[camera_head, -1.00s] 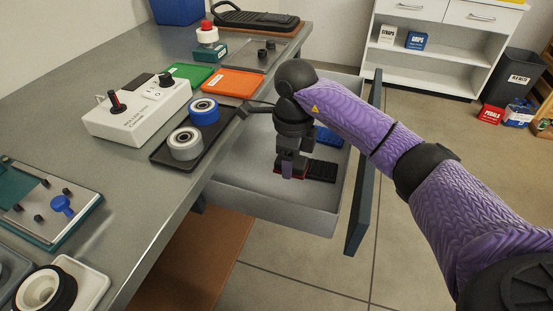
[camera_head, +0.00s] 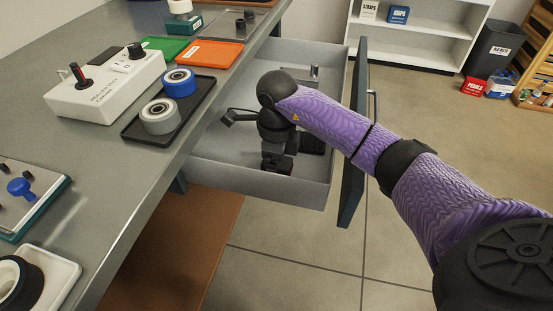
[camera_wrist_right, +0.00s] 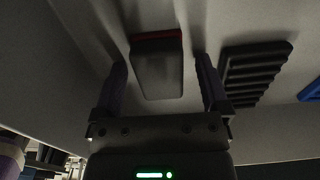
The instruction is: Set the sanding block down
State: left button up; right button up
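The sanding block (camera_wrist_right: 158,68), dark with a red edge, shows in the right wrist view on the pale drawer floor, between the fingers of my right gripper (camera_wrist_right: 160,78). Both fingers stand apart from its sides, with a gap on each side. In the head view my right gripper (camera_head: 277,166) reaches down into the open drawer (camera_head: 222,172). There the arm and gripper hide the block. My left gripper is not in view.
A black ridged tray (camera_wrist_right: 255,73) lies right of the block in the wrist view, with a blue thing (camera_wrist_right: 310,91) beyond. The drawer front (camera_head: 353,150) stands close to my arm. The workbench (camera_head: 105,165) holds a white switch box (camera_head: 107,88) and two rollers.

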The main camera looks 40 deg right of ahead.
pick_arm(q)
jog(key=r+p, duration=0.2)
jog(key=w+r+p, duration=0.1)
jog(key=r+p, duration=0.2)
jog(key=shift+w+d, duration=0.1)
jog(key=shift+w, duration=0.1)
pick_arm(e)
notch_tip(320, 180, up, 12)
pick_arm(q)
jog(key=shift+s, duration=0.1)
pick_arm(e)
jog(key=shift+s, duration=0.1)
